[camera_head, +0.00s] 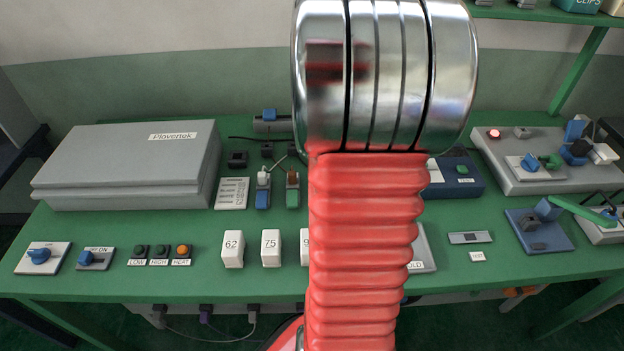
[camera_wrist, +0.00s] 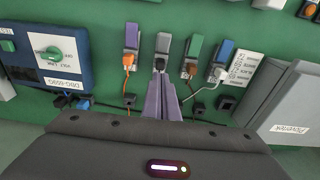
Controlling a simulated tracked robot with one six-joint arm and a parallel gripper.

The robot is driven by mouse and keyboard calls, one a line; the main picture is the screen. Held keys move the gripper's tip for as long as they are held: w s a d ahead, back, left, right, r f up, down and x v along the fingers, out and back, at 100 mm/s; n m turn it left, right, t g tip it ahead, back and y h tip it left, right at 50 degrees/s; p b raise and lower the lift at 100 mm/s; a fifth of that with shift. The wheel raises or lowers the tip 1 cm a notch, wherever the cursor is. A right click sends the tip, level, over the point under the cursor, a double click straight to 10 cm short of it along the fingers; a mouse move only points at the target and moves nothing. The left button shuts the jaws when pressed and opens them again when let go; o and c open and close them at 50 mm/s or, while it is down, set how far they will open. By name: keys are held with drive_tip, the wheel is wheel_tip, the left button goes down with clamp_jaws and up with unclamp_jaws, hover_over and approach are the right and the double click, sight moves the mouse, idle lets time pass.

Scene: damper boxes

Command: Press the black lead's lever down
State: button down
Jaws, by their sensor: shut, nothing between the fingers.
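In the wrist view, the black lead (camera_wrist: 160,65) enters a connector with a grey lever (camera_wrist: 163,43), second from the left in a row of connectors. My gripper (camera_wrist: 162,77) is shut and empty, its purple-grey fingers pointing at the black lead's plug end. The fingertips overlap the lower edge of this connector in the picture; I cannot tell whether they touch it. The grey lever looks clear of the fingers. Whether it is raised or down is unclear. In the head view my red-sleeved arm hides this connector and my gripper.
Beside it in the wrist view are a purple-levered connector with an orange lead (camera_wrist: 129,45) on the left and a green-levered one (camera_wrist: 193,48) on the right. Beyond is a blue-levered one (camera_wrist: 223,53). A large grey box (camera_head: 130,165) stands left in the head view.

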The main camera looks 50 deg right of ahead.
drive_tip(key=shift+s+a+r+y, duration=0.2)
drive_tip(key=shift+s+a+y, duration=0.1)
drive_tip(key=shift+s+a, duration=0.25)
drive_tip(key=shift+w+f, duration=0.1)
wheel_tip(320, 180, down, 10)
drive_tip(key=shift+w+r, duration=0.1)
drive_tip(key=shift+r, duration=0.05)
drive_tip(key=shift+s+a+f, duration=0.25)
drive_tip(key=shift+f, duration=0.3)
drive_tip(key=shift+s+a+f, duration=0.25)
drive_tip(key=shift+a+f, duration=0.05)
drive_tip(key=shift+f, duration=0.3)
drive_tip(key=shift+s+a+f, duration=0.25)
drive_tip(key=shift+f, duration=0.3)
drive_tip(key=shift+d, duration=0.15)
